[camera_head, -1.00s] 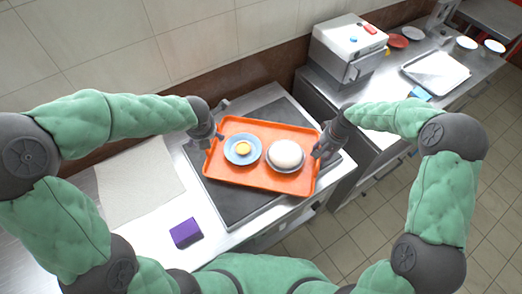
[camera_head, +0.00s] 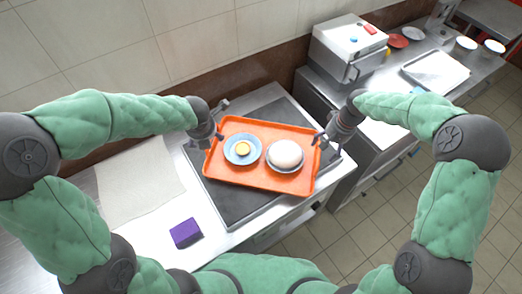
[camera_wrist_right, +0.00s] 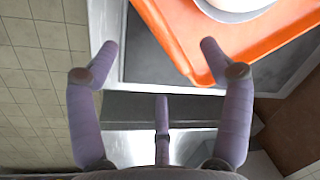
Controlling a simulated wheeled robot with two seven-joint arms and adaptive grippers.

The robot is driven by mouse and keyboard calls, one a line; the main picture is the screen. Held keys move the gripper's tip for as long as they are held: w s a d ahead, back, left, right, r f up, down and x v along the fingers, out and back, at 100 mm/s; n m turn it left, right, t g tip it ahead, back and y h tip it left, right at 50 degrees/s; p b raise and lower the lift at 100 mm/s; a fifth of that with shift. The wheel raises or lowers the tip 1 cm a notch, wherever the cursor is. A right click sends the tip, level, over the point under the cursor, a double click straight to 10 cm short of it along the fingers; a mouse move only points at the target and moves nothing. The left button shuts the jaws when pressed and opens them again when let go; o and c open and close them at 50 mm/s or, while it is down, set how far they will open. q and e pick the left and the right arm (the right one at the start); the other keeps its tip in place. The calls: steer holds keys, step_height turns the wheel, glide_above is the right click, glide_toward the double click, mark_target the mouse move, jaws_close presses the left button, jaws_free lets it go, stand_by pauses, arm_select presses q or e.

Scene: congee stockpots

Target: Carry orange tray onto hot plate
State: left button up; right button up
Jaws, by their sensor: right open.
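The orange tray (camera_head: 246,178) lies on the dark hot plate (camera_head: 226,203) in the head view, carrying a blue plate (camera_head: 233,158) with a yellow item and a bowl (camera_head: 271,168) with a white rounded top. My left gripper (camera_head: 221,122) is at the tray's left end with its fingers spread; whether they touch the rim is unclear. My right gripper (camera_head: 326,122) is open and empty just off the tray's right end. In the right wrist view the open fingers (camera_wrist_right: 157,52) stand around no object, with a tray corner (camera_wrist_right: 185,45) close to one fingertip.
A purple block (camera_head: 186,233) and a pale cloth (camera_head: 138,185) lie on the counter at left. A steel machine (camera_head: 346,50) stands behind at right. A metal tray (camera_head: 437,72) and several dishes lie on the right counter. A tiled wall runs behind.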

step_height(320, 180, up, 6)
steer(key=d, duration=0.1)
steer(key=shift+r, duration=0.25)
steer(key=shift+s+d+f, duration=0.1)
steer(key=shift+s+d, duration=0.05)
stand_by(0.4)
